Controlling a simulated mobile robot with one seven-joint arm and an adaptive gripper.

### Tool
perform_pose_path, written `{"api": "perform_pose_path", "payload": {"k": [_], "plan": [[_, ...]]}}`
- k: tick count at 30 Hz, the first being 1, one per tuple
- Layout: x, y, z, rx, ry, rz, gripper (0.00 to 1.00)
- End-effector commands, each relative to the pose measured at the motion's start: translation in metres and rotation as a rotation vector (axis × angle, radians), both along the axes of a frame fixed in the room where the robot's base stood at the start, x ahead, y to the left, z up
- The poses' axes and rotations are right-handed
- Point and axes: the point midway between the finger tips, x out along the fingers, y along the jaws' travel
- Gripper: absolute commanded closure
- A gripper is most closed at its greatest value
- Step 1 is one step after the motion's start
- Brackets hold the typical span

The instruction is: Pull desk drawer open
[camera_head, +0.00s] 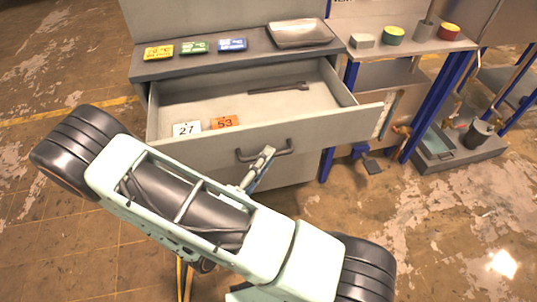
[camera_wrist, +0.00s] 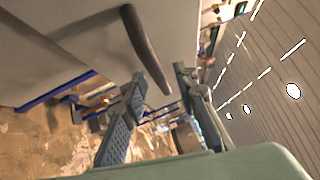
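The grey desk drawer (camera_head: 315,128) is pulled well out of the desk in the head view, so its inside shows. Its dark bar handle (camera_head: 283,153) is on the front panel and also shows in the wrist view (camera_wrist: 143,42). My gripper (camera_head: 264,153) is at the handle's middle. In the wrist view my gripper (camera_wrist: 161,78) has its two fingers apart, with the handle's lower end appearing between them. A gap shows beside the bar; I cannot tell whether either finger touches it.
The drawer holds a white "27" tag (camera_head: 187,129), an orange "53" tag (camera_head: 225,122) and a dark tool (camera_head: 280,88). Coloured boxes and a metal tray (camera_head: 300,34) sit on the desktop. A blue-legged bench (camera_head: 433,105) stands at right. Floor in front is clear.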

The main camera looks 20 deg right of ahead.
Motion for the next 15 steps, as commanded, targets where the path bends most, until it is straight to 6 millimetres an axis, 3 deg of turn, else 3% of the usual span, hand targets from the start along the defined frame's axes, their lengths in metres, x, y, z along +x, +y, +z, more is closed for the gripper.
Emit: {"api": "perform_pose_path", "payload": {"k": [9,15], "plan": [[-0.045,0.050,-0.009,0.002,0.000,0.003,0.73],[-0.064,0.069,-0.013,0.000,0.001,0.002,0.73]]}}
